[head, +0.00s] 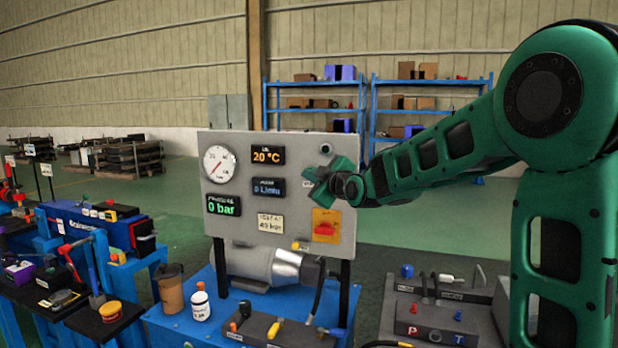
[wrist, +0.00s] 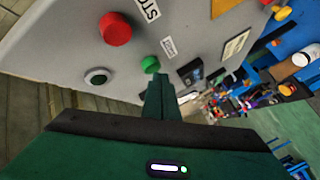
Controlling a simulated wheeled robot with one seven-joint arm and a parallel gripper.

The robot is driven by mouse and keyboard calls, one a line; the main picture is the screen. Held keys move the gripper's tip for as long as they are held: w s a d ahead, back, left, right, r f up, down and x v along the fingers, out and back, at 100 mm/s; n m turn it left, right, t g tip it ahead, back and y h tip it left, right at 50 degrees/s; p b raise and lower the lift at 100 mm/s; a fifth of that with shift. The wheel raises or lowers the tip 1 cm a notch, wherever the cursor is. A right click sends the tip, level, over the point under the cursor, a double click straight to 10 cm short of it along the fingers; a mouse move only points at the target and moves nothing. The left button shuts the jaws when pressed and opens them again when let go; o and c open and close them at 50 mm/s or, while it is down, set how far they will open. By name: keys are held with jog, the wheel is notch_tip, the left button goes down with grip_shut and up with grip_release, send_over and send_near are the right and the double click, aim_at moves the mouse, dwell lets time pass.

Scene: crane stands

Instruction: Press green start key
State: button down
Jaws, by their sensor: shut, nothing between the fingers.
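The grey control panel (head: 275,215) stands upright on a blue bench, with a gauge and several displays on its front. In the head view my gripper (head: 312,180) is in front of the panel's upper right part and the green key cannot be made out.
A yellow plate with a red switch (head: 325,228) is on the panel's lower right. A dark round knob (wrist: 97,76) is also on the panel. A brown cup (head: 171,293) and white bottle (head: 200,303) stand on the bench below. A grey block with connectors (head: 435,325) is at right.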

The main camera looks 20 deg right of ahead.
jog(key=shift+w+d, duration=0.3)
jog(key=shift+w, duration=0.1)
dwell(0.8)
jog(key=shift+s, duration=0.1)
jog(key=shift+s+a, duration=0.55)
jog(key=shift+s, duration=0.1)
jog(key=shift+s+a, duration=0.75)
jog(key=shift+s, duration=0.3)
jog(key=shift+s+a, duration=0.7)
jog(key=shift+s, duration=0.3)
